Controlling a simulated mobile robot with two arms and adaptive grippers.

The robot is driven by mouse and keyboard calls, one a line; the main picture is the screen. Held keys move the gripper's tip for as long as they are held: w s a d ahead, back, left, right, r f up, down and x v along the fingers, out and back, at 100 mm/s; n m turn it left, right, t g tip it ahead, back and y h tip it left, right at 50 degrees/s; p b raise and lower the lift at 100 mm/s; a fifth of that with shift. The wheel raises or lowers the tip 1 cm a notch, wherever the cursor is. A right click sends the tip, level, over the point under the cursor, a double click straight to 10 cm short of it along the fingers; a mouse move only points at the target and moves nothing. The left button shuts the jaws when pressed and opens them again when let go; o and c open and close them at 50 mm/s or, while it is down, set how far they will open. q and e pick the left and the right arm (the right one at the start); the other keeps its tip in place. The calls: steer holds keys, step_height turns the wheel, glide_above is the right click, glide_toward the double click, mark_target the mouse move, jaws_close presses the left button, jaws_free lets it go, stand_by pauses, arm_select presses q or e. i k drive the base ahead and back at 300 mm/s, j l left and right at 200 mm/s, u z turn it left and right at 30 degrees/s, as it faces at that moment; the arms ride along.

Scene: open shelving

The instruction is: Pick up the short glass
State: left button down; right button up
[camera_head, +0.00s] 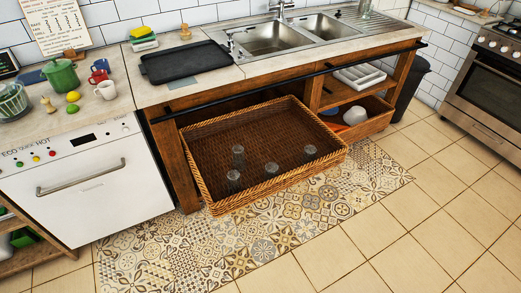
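Several clear glasses sit inside a wicker basket (335,161) that extends out from under the sink counter. One glass (238,153) is toward the back and looks somewhat tall. Another glass (234,178) is near the front left wall. A low, short-looking glass (271,169) is in the middle front, and another low glass (310,151) is toward the right wall. They are small and see-through, so I cannot tell for sure which is the shortest. Neither of my grippers shows in the head view.
A black tray (185,62) lies on the counter left of the double sink (272,38). A white dishwasher (85,185) stands left of the basket, and an oven (485,85) is at the far right. The tiled floor (400,215) before the basket is clear.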

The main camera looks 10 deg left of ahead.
mark_target(271, 168)
steer(key=i+l, duration=0.8)
steer(key=l, duration=0.15)
